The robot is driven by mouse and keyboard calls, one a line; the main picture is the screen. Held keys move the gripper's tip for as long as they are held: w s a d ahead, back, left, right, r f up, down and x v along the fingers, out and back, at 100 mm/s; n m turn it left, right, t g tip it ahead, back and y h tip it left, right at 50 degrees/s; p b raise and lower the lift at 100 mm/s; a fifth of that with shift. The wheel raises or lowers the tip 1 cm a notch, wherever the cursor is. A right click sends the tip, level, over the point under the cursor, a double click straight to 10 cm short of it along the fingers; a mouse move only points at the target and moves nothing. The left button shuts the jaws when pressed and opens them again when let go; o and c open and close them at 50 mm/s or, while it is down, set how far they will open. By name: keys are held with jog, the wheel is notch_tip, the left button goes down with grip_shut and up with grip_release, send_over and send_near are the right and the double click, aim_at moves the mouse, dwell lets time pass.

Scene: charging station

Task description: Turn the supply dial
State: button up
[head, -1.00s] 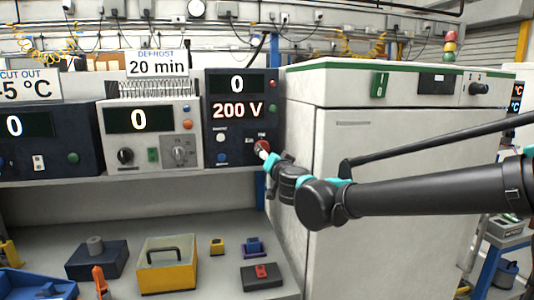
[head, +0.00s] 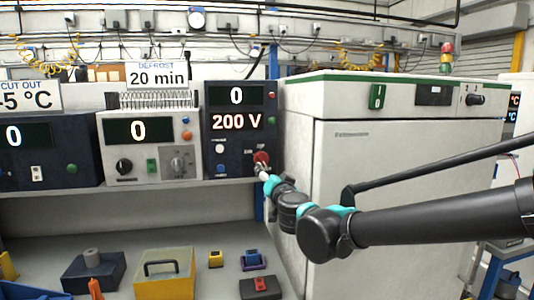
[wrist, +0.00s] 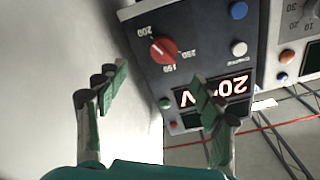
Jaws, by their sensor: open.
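The supply unit (head: 242,125) is a dark box showing "0" and "200 V" at the centre of the head view. Its red dial (head: 261,158) is at the lower right of its face. In the wrist view the unit appears upside down, and the red dial (wrist: 162,50) has marks 150, 200 and 250 around it. My gripper (head: 263,172) is just below and in front of the dial in the head view. In the wrist view my gripper (wrist: 160,92) is open and empty, its two fingers spread apart, with the dial beyond the gap between them and apart from both.
A grey unit with a dial (head: 150,145) stands to the left, under a "20 min" sign (head: 157,73). A large white cabinet (head: 390,150) stands close on the right. Below, a bench holds a yellow box (head: 165,285) and several small blocks.

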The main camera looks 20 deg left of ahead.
aim_at(262, 162)
jog(key=s+f+n+t+y, duration=0.1)
jog(key=s+f+n+t, duration=0.3)
jog(key=f, duration=0.2)
jog(key=x, duration=1.7)
jog(key=shift+w+d+r, duration=0.1)
jog(key=shift+d+r, duration=0.1)
jog(key=shift+c, duration=0.5)
jog(key=c, duration=1.1)
jog(key=shift+o, duration=0.2)
jog(key=shift+m, duration=0.3)
jog(key=shift+a+m+t+h, duration=0.1)
jog(key=shift+m+h, duration=0.5)
jog(key=shift+m, duration=0.7)
jog(key=shift+d+m+t+h, duration=0.1)
jog(key=shift+m+h, duration=0.5)
jog(key=shift+m, duration=0.7)
jog(key=shift+a+m+t+h, duration=0.1)
jog(key=shift+m+h, duration=0.5)
jog(key=shift+m, duration=0.7)
